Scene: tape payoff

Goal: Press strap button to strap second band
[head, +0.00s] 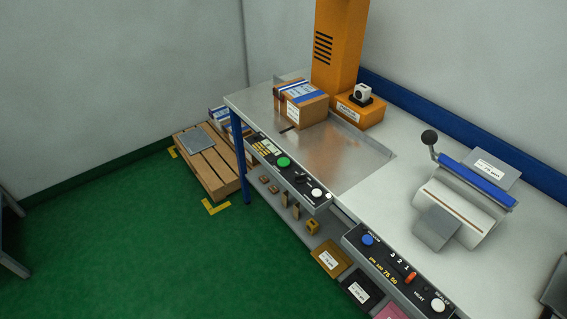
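A brown cardboard box (303,111) with blue and white bands or labels on its top sits on the metal table (345,158), beside the tall orange machine column (337,50). A black control panel (262,146) runs along the table's front edge. It carries a large green button (284,161), a black knob (301,178) and a white button (316,193). Its lettering is too small to read, so I cannot tell which one is the strap button. Neither of my grippers is in the head view, and nothing touches the panel or the box.
A second panel (398,272) with a blue button and a red lever stands lower right, below a sealer (468,207) with a ball-ended handle. A wooden pallet (210,166) with a grey plate and boxes stands left. Small parts lie on a lower shelf. Green floor is clear.

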